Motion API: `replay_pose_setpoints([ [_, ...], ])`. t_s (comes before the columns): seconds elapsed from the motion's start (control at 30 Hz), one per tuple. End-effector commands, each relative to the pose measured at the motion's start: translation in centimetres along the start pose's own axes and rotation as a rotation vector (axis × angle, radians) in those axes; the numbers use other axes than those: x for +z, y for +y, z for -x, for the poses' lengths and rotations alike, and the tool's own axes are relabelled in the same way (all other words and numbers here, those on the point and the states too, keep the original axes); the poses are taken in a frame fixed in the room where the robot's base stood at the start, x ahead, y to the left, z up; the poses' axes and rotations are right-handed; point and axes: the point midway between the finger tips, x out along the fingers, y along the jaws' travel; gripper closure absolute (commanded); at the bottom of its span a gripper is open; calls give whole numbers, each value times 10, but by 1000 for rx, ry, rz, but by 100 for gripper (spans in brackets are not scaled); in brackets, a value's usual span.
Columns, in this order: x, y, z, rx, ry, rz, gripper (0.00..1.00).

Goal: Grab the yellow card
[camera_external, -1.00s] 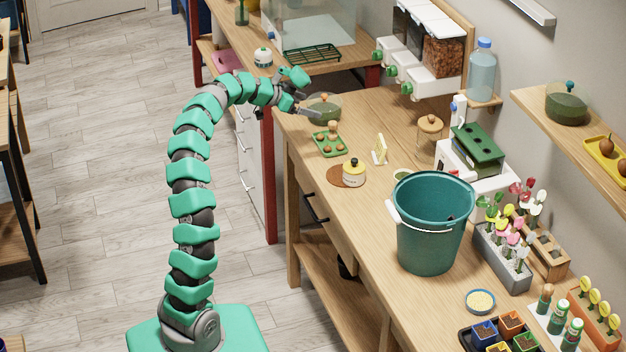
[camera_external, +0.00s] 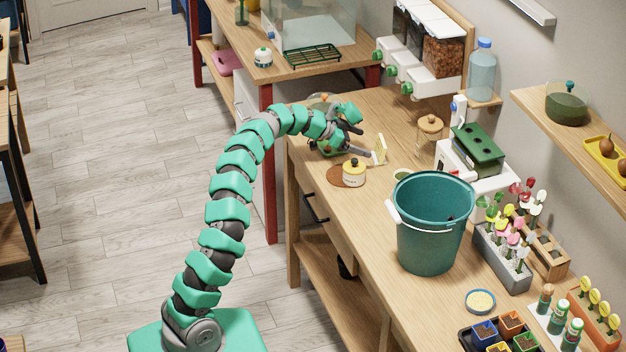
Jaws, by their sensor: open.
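The yellow card (camera_external: 380,147) stands upright on the wooden bench, left of the teal bucket and behind the small yellow-lidded jar. My gripper (camera_external: 366,141) is open and reaches in from the left, just beside the card. Its lower grey finger comes close to the card's lower left edge; I cannot tell whether it touches. The card does not appear to be held.
The yellow-lidded jar (camera_external: 353,171) stands close in front of my gripper, by a round brown mat (camera_external: 338,179). The teal bucket (camera_external: 432,232) stands to the right. A glass jar with a wooden lid (camera_external: 430,131) is behind. My arm partly hides a green tray.

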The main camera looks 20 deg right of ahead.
Motion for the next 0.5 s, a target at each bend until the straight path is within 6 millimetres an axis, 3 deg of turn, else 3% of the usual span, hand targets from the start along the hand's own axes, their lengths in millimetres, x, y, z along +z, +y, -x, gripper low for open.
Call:
replay_pose_setpoints([
  [0.33,-2,0,-14,-2,3,-2,0],
  [0.5,0,1,-32,0,-1,-2,0],
])
